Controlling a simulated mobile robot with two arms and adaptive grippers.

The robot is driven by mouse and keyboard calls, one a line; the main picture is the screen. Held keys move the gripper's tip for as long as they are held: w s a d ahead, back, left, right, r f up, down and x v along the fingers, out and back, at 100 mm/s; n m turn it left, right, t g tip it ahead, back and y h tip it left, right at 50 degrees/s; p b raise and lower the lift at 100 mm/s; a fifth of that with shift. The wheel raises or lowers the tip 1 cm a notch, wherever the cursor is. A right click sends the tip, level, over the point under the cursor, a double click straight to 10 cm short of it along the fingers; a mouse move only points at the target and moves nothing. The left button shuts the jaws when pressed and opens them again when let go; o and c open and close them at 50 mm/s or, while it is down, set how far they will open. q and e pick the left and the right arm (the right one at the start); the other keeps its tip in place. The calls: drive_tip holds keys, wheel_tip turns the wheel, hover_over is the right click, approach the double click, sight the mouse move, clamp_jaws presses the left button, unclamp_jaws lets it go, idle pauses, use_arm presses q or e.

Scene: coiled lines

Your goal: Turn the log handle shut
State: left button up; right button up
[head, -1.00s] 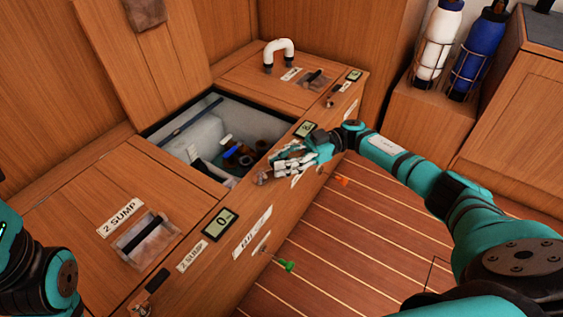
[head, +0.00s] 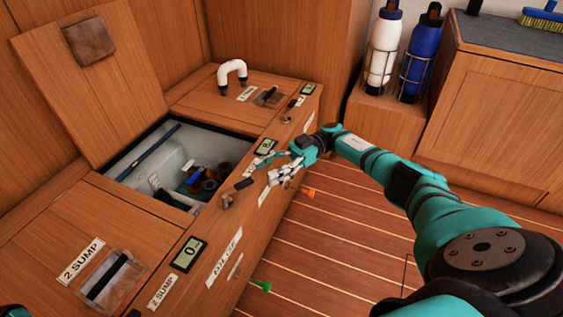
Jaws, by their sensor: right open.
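The open compartment (head: 128,158) in the locker top shows a blue handle (head: 190,171), a white piece (head: 154,183) and brown fittings (head: 222,171) inside. I cannot tell which of these is the log handle, nor how it is turned. My right gripper (head: 270,171) is open and empty, fingers pointing left, by the locker's front edge and outside the compartment. It is to the right of a small brown knob (head: 227,200) on that edge, apart from it. My left gripper is out of view.
The raised lid (head: 105,95) leans at the back left. A closed "2 SUMP" hatch (head: 125,225) and a display (head: 189,254) lie in front. A white pipe (head: 232,70) rises behind. Bottles (head: 384,50) stand in racks at right.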

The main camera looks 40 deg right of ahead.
drive_tip(key=shift+w+d, duration=0.1)
drive_tip(key=shift+d, duration=2.2)
